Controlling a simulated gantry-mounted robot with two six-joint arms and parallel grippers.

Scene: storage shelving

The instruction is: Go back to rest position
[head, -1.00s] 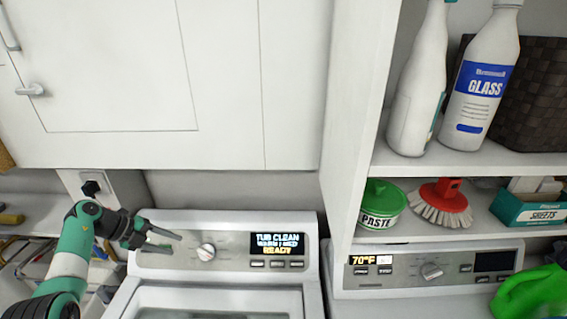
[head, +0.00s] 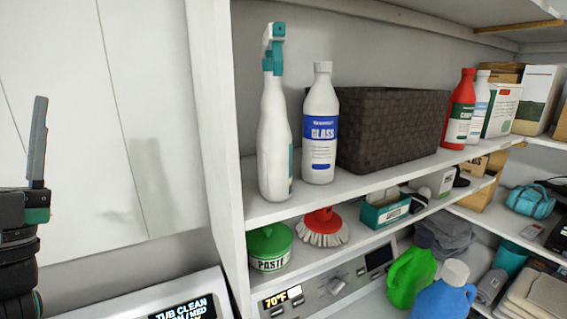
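My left gripper (head: 37,140) is at the left edge of the head view, close to the camera, with its finger pointing up. It is seen edge-on, so I cannot tell whether it is open or shut. Nothing shows held at its tip. It appears in front of the white cabinet door (head: 100,120), apart from the shelf items. My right gripper is not in view.
A white shelf unit (head: 219,150) holds a spray bottle (head: 275,140), a glass cleaner bottle (head: 320,125) and a dark woven basket (head: 390,130). Below are a green paste tub (head: 269,246), a red brush (head: 322,227) and appliance panels (head: 335,285).

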